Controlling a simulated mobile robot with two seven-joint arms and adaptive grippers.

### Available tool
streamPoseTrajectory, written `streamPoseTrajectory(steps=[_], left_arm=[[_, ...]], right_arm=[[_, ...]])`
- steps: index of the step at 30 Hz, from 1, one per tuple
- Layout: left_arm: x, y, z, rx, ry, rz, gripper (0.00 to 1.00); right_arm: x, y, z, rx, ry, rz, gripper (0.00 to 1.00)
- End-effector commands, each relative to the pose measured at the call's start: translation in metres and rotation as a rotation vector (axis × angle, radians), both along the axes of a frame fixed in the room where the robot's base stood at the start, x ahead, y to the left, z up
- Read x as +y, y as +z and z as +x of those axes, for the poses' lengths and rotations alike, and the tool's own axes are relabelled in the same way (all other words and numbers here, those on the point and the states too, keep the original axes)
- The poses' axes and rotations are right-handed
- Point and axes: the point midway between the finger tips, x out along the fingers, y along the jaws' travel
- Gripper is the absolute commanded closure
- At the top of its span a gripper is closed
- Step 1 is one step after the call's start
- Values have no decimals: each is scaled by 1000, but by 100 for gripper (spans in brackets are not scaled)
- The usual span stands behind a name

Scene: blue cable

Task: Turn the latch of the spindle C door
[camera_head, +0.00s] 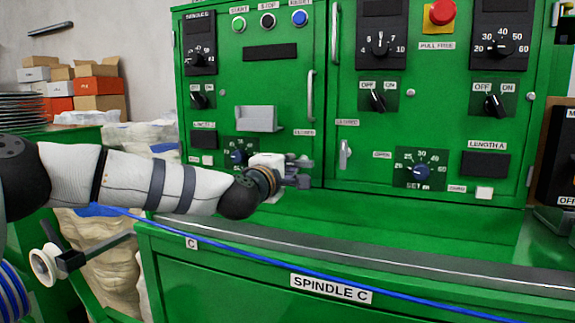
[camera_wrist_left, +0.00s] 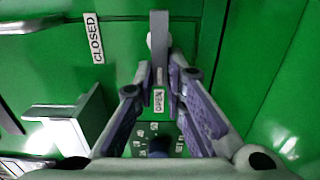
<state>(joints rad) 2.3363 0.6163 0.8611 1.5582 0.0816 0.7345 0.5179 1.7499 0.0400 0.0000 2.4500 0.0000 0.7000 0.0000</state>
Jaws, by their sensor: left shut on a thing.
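The spindle C door (camera_head: 285,88) is the green panel left of the seam, and looks shut. Its latch (camera_wrist_left: 160,35) is a grey bar in the wrist view. It runs from the top of that view down toward the OPEN label (camera_wrist_left: 158,101), with the CLOSED label (camera_wrist_left: 94,38) off to the left. My left gripper (camera_head: 303,172) is at the door's lower right, below the CLOSED label (camera_head: 304,132); it hides the latch in the head view. In the wrist view its fingertips (camera_wrist_left: 160,76) are closed on the latch's lower part. My right gripper is out of view.
A grey ledge handle (camera_head: 256,119) and a dial (camera_head: 238,156) are close to my left arm. The neighbouring door has its own latch (camera_head: 345,155). A blue cable (camera_head: 390,289) runs along the green bench front below.

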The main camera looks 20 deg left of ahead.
Motion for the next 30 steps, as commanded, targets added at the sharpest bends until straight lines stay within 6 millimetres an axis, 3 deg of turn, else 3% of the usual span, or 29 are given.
streamPoseTrajectory(steps=[9, 10, 12, 22, 26, 30], left_arm=[[-3, 1, 0, 0, -6, -2, 100], [-3, 1, 0, 0, -6, -2, 82], [-2, 0, 0, 0, -6, -2, 69], [0, 0, -4, 0, -2, -1, 69], [1, 1, -26, 0, -3, -3, 69], [1, 1, -65, -1, -5, -3, 69]], right_arm=[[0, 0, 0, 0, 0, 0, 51], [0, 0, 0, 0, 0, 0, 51], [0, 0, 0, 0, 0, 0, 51], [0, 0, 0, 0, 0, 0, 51], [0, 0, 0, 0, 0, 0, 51], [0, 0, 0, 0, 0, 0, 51]])
